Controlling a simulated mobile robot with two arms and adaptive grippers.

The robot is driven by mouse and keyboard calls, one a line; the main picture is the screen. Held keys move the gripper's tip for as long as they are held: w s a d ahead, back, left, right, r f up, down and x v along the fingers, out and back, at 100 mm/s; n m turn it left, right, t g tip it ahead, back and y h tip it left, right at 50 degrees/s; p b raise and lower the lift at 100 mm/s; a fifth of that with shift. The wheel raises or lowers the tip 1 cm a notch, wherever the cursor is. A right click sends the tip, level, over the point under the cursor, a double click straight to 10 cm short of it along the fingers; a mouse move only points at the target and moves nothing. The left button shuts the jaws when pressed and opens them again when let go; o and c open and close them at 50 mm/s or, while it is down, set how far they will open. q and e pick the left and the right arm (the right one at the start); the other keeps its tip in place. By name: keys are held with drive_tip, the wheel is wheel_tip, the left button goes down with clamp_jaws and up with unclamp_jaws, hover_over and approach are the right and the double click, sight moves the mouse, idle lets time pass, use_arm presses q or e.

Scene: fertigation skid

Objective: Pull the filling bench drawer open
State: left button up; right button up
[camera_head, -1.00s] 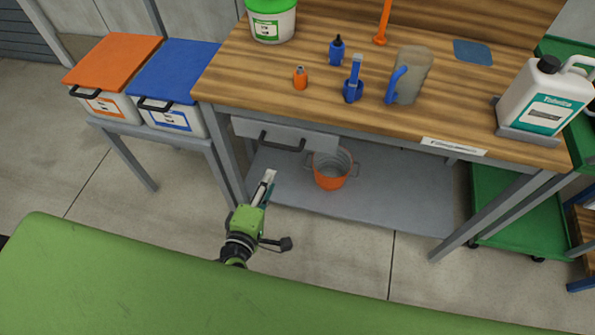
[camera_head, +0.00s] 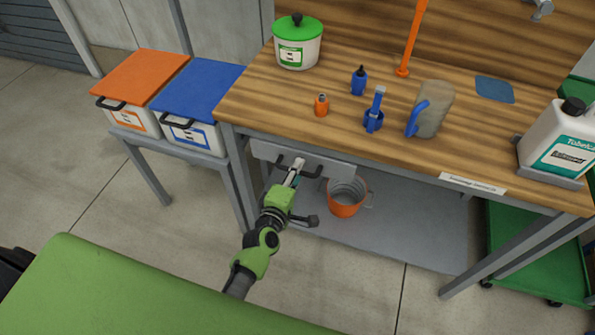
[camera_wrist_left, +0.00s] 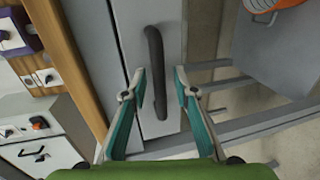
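The filling bench drawer (camera_head: 335,169) is a light grey front under the left part of the wooden bench top, and it looks closed. Its dark bar handle (camera_head: 312,171) also shows in the left wrist view (camera_wrist_left: 155,65). My left gripper (camera_head: 297,165) is at the handle in the head view. In the left wrist view the left gripper (camera_wrist_left: 162,88) is open, its teal fingers apart on either side of the handle's near part. I cannot tell whether either finger touches the handle. My right gripper is not in view.
An orange bucket (camera_head: 345,205) stands on the grey lower shelf (camera_head: 410,225) right of my left gripper. Blue-lidded (camera_head: 198,90) and orange-lidded (camera_head: 140,75) boxes stand on a side stand. Bottles and a jug (camera_head: 432,110) stand on the bench top (camera_head: 330,65).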

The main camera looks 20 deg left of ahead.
use_arm(q)
drive_tip(key=shift+w, duration=0.1)
clamp_jaws()
drive_tip(key=f+p+v, duration=0.1)
drive_tip(key=f+v, duration=0.1)
drive_tip(key=v, duration=0.9)
drive_tip(key=s+f+p+v, duration=0.1)
drive_tip(key=f+v, duration=0.1)
drive_tip(key=v, duration=0.9)
drive_tip(key=shift+s+f, duration=0.25)
drive_tip(key=shift+f, duration=0.05)
unclamp_jaws()
